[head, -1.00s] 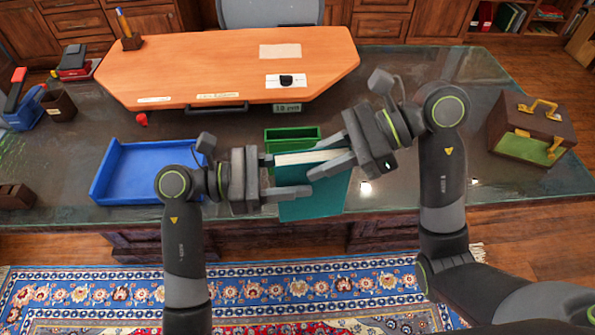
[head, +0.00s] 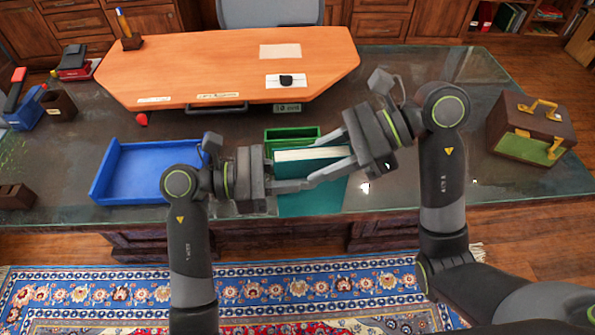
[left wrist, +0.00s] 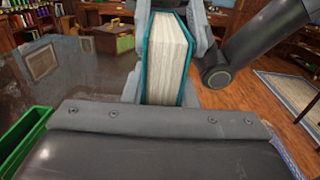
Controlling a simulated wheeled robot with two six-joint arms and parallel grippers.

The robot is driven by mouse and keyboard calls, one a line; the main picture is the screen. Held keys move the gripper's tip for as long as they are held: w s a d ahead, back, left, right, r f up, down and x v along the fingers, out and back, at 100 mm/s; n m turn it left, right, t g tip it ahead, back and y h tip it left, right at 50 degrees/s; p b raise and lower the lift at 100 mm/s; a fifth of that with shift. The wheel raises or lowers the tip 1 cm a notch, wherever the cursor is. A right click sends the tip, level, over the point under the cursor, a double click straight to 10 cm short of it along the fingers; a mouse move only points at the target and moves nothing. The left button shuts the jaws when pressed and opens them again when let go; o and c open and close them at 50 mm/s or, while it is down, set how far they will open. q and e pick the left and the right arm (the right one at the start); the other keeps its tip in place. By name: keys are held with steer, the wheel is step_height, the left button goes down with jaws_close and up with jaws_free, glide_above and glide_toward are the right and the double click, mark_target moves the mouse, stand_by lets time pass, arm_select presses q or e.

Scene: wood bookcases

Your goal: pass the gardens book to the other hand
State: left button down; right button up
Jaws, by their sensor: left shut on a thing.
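The gardens book (head: 310,197) is teal with cream pages and is held upright in the air between my two grippers, above the front of the desk. My left gripper (head: 285,172) has its fingers on the book's left end and is shut on it. My right gripper (head: 330,160) has its fingers on either side of the book's right end and is also shut on it. In the left wrist view the book's page edges (left wrist: 167,60) face the camera, with the right gripper's fingers on both sides. The book's title is not readable.
A blue tray (head: 98,188) lies on the dark desk to the left. A green box (head: 292,134) stands just behind the book. A brown case (head: 510,125) is at the far right.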

steer(key=o, duration=0.4)
steer(key=shift+c, duration=0.2)
